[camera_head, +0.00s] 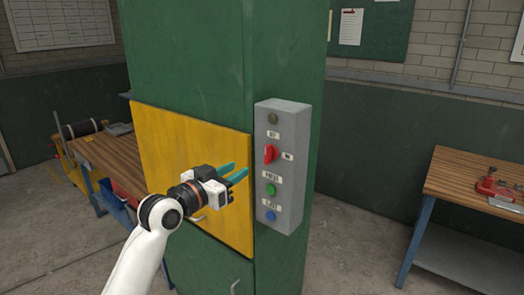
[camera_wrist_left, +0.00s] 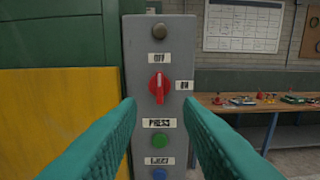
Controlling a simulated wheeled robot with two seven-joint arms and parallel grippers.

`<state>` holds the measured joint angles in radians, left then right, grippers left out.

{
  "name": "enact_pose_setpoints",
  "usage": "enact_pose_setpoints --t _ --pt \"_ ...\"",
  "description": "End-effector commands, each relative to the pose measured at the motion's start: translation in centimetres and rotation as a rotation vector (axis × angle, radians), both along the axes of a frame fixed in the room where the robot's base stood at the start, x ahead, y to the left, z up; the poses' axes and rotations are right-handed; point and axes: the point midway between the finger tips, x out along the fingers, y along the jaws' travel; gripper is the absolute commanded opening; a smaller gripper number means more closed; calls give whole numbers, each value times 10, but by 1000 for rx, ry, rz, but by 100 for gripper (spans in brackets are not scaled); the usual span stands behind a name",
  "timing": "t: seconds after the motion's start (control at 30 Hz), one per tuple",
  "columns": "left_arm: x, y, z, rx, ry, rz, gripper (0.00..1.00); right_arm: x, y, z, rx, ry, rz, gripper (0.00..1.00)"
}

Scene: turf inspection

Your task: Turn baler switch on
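A grey control box (camera_head: 284,205) is mounted on the side of the green baler (camera_head: 200,60). A red rotary switch (camera_head: 270,153) sits on its upper half, between an OFF label above and an ON label to its right. In the left wrist view the red switch (camera_wrist_left: 159,87) stands about upright, near the OFF label. My left gripper (camera_head: 234,171) is in front of the box, its teal fingers pointing at it. The fingers are spread with nothing between them, apart from the switch. My right gripper is not in view.
On the box are a dark lamp (camera_head: 272,118) above the switch, a green button (camera_head: 271,190) and a blue button (camera_head: 270,215) below. A yellow panel (camera_head: 170,150) is on the baler's front. Workbenches stand left (camera_head: 105,160) and right (camera_head: 450,170).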

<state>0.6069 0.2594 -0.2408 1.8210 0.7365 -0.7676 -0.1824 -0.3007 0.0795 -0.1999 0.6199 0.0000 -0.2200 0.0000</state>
Motion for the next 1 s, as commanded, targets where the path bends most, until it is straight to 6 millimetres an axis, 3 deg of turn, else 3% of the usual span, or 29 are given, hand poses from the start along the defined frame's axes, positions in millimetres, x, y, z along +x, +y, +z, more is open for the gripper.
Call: enact_pose_setpoints --t 0.5,0.7,1.0 --pt "77 -50 0 -1 4 1 33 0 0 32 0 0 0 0" --pt "92 -59 -1 -1 3 2 33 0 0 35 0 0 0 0" --pt "95 -61 -2 0 2 2 33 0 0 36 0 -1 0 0"
